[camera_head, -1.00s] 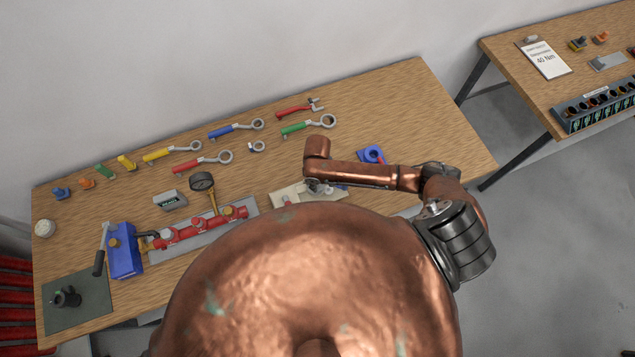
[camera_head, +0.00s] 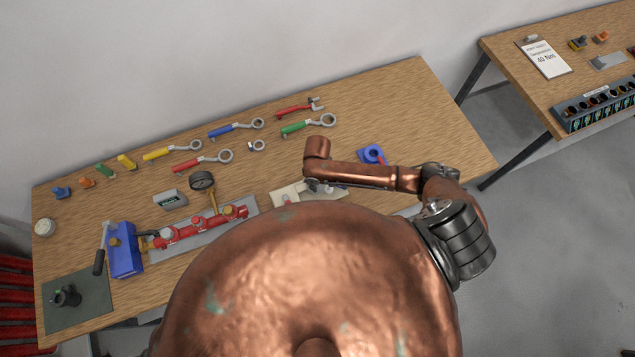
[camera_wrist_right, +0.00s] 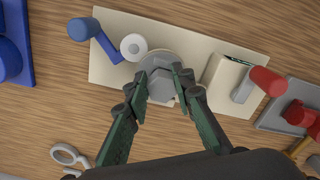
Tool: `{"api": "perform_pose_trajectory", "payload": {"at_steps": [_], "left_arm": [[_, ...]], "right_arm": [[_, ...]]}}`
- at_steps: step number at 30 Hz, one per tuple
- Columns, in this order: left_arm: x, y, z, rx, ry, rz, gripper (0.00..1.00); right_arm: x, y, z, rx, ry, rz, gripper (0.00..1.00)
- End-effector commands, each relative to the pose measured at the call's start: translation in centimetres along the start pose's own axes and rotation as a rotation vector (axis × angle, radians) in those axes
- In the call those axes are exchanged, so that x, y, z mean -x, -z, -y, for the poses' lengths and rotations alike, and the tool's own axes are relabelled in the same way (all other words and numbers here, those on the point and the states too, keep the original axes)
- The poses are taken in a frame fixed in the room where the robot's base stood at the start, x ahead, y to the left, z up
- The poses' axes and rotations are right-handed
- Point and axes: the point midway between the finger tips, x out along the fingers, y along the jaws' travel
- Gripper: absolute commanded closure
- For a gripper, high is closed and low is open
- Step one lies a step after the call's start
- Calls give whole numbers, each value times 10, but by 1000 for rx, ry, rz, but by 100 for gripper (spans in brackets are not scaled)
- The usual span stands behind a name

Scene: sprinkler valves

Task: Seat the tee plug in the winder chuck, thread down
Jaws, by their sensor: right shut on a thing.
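The tee plug (camera_wrist_right: 162,88) shows in the right wrist view as a grey hexagonal piece. My right gripper (camera_wrist_right: 165,80) is shut on it, one fingertip on each side. The plug is over a round grey disc (camera_wrist_right: 183,57), apparently the winder chuck, on a beige board (camera_wrist_right: 115,73). The plug's thread is hidden below the hexagon, so I cannot tell whether it is seated. In the head view the right gripper (camera_head: 318,186) is small and partly hidden at the board (camera_head: 285,194). My left gripper is not in view.
On the board are a white tape roll (camera_wrist_right: 133,47), a blue-handled crank (camera_wrist_right: 84,29) and a beige block (camera_wrist_right: 225,85) beside a red-handled part (camera_wrist_right: 266,80). A blue fixture (camera_head: 371,154) stands to the right. The red manifold (camera_head: 200,228) lies left; wrenches lie behind.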

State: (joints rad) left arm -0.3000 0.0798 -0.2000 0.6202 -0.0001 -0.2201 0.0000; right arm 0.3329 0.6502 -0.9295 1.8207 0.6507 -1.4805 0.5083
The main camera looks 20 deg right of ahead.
Motion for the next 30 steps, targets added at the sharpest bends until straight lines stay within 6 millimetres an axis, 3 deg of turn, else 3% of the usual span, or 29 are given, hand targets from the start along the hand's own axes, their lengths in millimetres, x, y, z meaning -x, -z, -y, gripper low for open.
{"api": "perform_pose_trajectory", "payload": {"at_steps": [11, 12, 18, 21, 30], "left_arm": [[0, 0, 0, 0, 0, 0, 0], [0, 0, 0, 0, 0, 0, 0], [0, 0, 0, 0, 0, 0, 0], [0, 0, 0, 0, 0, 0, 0], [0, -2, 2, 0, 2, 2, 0]], "right_arm": [[0, 0, -1, 0, -1, 0, 100], [0, 0, -1, 0, -1, 0, 75], [-1, 0, -1, 0, 0, 0, 62], [-1, 0, 0, 0, 0, 0, 57], [2, 0, -1, 0, 0, 0, 57]]}}
